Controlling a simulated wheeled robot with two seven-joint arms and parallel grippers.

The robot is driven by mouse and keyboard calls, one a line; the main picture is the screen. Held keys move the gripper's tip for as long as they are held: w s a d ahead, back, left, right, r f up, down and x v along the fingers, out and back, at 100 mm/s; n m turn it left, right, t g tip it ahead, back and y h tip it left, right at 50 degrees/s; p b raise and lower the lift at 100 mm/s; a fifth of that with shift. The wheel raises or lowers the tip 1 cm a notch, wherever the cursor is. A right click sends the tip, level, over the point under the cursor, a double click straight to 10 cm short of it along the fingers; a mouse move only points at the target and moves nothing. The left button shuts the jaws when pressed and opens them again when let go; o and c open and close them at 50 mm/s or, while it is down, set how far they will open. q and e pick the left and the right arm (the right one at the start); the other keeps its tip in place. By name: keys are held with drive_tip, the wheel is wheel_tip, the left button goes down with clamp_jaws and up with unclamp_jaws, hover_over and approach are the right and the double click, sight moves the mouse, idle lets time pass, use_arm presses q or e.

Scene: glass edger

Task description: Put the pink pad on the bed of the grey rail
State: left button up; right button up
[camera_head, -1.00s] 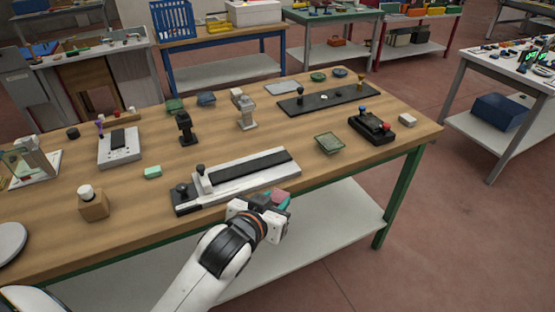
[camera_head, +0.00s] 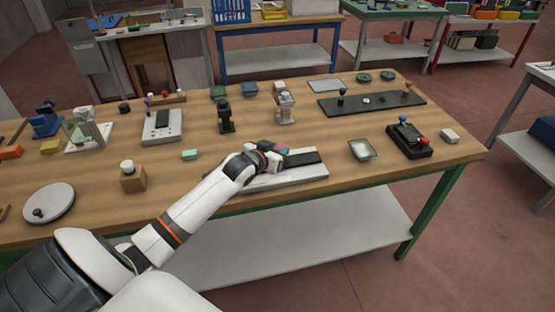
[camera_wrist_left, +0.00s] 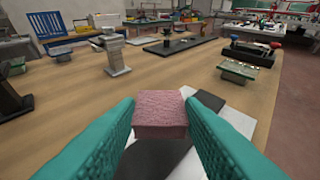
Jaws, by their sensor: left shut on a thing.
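My left gripper (camera_head: 272,157) is over the grey rail and shut on the pink pad (camera_wrist_left: 160,113). In the left wrist view the pad is between the two teal fingertips, above the dark bed. In the head view only a bit of the pad (camera_head: 282,149) shows past the gripper. The grey rail (camera_head: 312,172) lies near the table's front edge, with a dark strip (camera_head: 304,158) along its bed. My gripper hides the rail's left part. I cannot tell whether the pad touches the bed. My right gripper is not in view.
A green mint block (camera_head: 190,155) and a wooden block with a white knob (camera_head: 133,178) stand to the left. A shallow glass tray (camera_head: 362,150) and a black box with knobs (camera_head: 409,140) are to the right. Black and grey posts (camera_head: 226,116) stand behind.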

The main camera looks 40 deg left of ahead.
use_arm(q)
drive_tip(key=shift+f, duration=2.15)
drive_tip(key=o, duration=1)
drive_tip(key=shift+f, duration=0.1)
drive_tip(key=shift+c, duration=0.2)
drive_tip(key=a+v, duration=0.1)
drive_tip(key=v, duration=1.1)
drive_tip(key=shift+d+b, duration=0.3)
drive_tip(key=shift+d, duration=0.15)
